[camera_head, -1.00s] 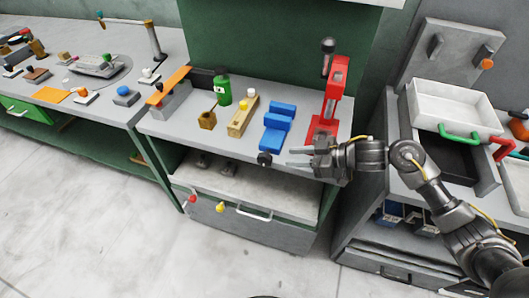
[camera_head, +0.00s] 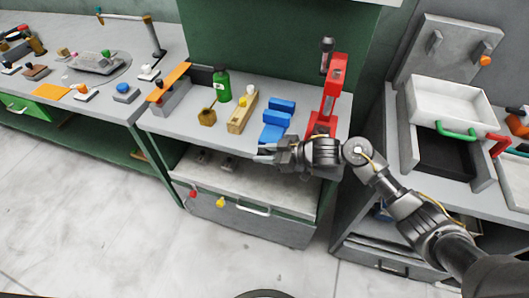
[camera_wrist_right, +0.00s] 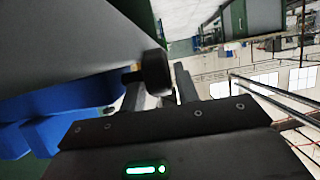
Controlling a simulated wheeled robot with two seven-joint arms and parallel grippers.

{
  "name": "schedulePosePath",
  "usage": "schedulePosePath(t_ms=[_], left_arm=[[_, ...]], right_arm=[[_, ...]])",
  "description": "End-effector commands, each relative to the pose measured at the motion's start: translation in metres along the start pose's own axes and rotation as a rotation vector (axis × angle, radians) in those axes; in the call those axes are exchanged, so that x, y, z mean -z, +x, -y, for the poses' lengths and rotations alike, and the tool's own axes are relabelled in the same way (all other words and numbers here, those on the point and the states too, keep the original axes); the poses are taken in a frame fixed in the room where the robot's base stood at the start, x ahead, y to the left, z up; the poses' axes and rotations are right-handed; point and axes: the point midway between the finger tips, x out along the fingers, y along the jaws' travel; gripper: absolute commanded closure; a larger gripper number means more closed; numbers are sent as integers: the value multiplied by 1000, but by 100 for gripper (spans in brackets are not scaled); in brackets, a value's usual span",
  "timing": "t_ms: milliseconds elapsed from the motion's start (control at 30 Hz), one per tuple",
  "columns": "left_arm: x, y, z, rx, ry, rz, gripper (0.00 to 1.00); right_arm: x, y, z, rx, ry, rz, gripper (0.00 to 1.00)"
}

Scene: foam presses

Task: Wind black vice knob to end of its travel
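The blue vice (camera_head: 276,122) stands on the grey workbench, left of the red press. Its round black knob (camera_wrist_right: 155,72) shows in the right wrist view; in the head view my right gripper covers it. My right gripper (camera_head: 262,155) is at the front edge of the bench, its fingers pointing left. In the wrist view its two fingers (camera_wrist_right: 160,92) are apart, one on each side of the knob. I cannot tell whether they touch it. The blue vice body also shows at the lower left of the wrist view (camera_wrist_right: 80,105). My left gripper is not in view.
The red press (camera_head: 329,98) stands close behind my right gripper. A wooden block with a white knob (camera_head: 241,115), a small wooden pot (camera_head: 207,117) and a green bottle (camera_head: 222,86) stand left of the vice. A white tray (camera_head: 452,103) sits on the right bench.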

Motion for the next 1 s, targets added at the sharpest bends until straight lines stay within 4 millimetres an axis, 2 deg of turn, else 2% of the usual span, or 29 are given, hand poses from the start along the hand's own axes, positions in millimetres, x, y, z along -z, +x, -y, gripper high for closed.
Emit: schedulePosePath(t_ms=[33, 200, 267, 367, 500, 600, 967, 1000], left_arm=[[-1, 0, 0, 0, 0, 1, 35], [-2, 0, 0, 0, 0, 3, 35], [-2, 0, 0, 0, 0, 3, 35], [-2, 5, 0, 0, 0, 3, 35], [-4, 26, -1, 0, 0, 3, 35], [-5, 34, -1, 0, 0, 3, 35], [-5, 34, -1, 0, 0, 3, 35], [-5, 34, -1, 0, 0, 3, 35]], right_arm=[[0, 0, 0, 0, 0, 0, 72], [0, 0, 0, 0, 0, 0, 94], [0, 0, 0, 0, 0, 0, 100], [-4, 1, 0, 0, 2, -19, 100], [-8, 1, 1, 1, 4, -139, 100], [-6, 0, 0, 1, 2, -211, 100], [-1, -3, 0, 0, 0, -249, 100], [-1, -3, 0, 0, 0, -249, 74]])
